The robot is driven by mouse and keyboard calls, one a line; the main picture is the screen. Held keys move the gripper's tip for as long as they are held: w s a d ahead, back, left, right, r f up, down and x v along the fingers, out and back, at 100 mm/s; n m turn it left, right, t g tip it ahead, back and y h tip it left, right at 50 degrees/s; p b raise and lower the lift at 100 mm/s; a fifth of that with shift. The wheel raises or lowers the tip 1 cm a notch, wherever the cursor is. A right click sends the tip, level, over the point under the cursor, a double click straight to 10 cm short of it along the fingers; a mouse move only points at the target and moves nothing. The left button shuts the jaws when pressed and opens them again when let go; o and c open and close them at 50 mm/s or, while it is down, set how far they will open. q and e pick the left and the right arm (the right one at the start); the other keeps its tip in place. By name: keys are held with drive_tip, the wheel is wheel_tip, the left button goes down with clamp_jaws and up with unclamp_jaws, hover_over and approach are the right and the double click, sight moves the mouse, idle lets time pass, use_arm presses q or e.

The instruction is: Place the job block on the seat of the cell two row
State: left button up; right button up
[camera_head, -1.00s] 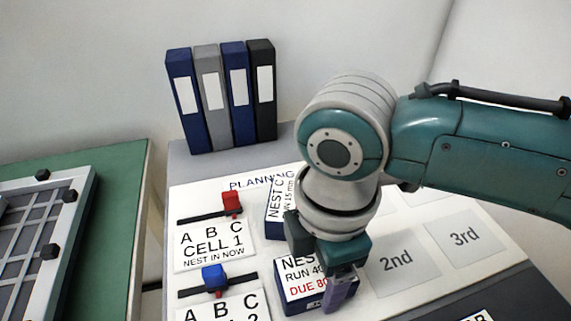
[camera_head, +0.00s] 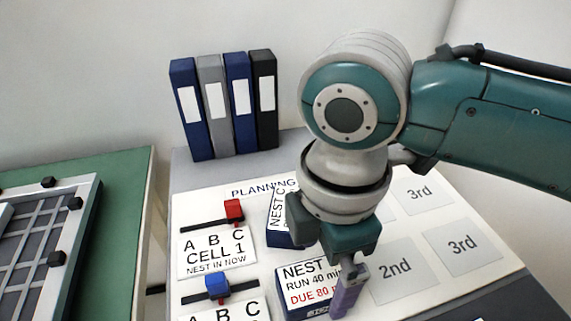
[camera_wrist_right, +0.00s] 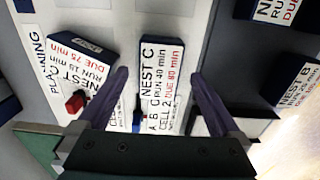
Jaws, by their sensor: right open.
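The job block, dark blue with a white label reading NEST C, RUN 40 min, DUE 80 min, sits in the cell two row (camera_head: 305,287), right of the cell 2 card (camera_head: 225,309) and left of a 2nd square. The right wrist view also shows the block (camera_wrist_right: 161,65). My right gripper (camera_head: 345,290) is open above it, its purple fingers spread either side of the block in the right wrist view (camera_wrist_right: 160,76). I see no finger pressing on it. The seat under the block is hidden. My left gripper is out of view.
Another blue block (camera_head: 280,218) stands in the cell 1 row, partly behind my gripper. Red (camera_head: 233,211) and blue (camera_head: 217,287) sliders sit on black tracks. Blank 2nd (camera_head: 396,269) and 3rd (camera_head: 462,247) squares lie right. A NEST B block (camera_wrist_right: 297,80) lies on a dark surface.

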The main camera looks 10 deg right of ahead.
sight(320, 278)
wheel_tip(320, 278, up, 8)
drive_tip(key=p, duration=0.1)
drive_tip(key=s+a+f+m+t+y, duration=0.1)
drive_tip(key=s+a+f+m+y, duration=0.15)
drive_tip(key=s+a+m, duration=0.2)
drive_tip(key=s+d+m+t+h, duration=0.2)
drive_tip(key=s+d+m, duration=0.5)
drive_tip(key=d+m, duration=0.5)
drive_tip(key=shift+s+d+r+t, duration=0.3)
drive_tip(key=shift+s+d, duration=0.05)
drive_tip(key=shift+d, duration=0.3)
